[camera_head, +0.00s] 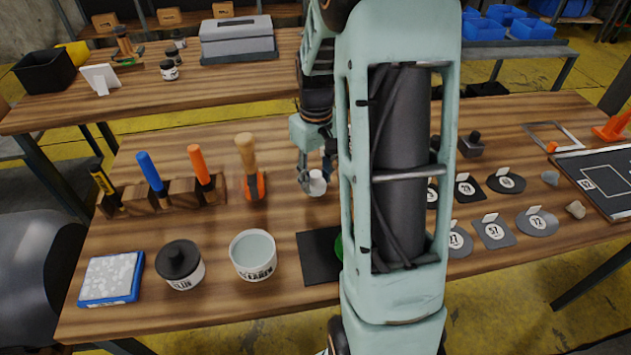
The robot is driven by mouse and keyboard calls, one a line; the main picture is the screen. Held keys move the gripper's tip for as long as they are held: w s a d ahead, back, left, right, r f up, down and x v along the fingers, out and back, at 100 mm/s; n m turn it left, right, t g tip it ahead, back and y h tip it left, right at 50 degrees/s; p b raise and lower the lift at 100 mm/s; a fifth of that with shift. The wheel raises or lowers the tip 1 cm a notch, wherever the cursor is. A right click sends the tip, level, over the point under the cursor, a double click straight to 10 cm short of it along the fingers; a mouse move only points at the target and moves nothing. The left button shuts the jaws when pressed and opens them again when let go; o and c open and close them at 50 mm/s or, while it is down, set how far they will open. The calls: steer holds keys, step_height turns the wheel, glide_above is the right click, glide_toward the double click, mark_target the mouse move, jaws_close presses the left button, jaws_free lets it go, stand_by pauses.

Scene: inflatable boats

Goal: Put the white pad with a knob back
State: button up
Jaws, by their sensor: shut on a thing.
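My gripper (315,172) is left of my arm's large link, low over the middle of the wooden workbench (225,300). It is shut on a small white piece, which I take to be the white pad with a knob (317,185). Only its pale rounded side shows; the fingers hide any knob. I cannot tell whether it touches the bench. A black mat (315,262) lies in front of the gripper, with a green round thing (344,248) at its right, partly behind my arm. A dark block with a knob (472,144) stands right of my arm.
A tool rack (182,192) with upright handles and a wooden-handled tool (249,165) stand left. An open white tub (254,254), black-lidded jar (180,264) and blue-edged pad (111,278) stand front left. Several numbered patches (494,231) lie right. My arm hides the bench's middle.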

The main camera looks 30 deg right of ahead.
mark_target(316, 174)
steer(key=shift+f, duration=0.75)
steer(key=shift+a+f, duration=0.1)
steer(key=o, duration=1.1)
step_height(316, 174, up, 12)
steer(key=shift+r+p, duration=0.15)
steer(key=shift+p, duration=0.65)
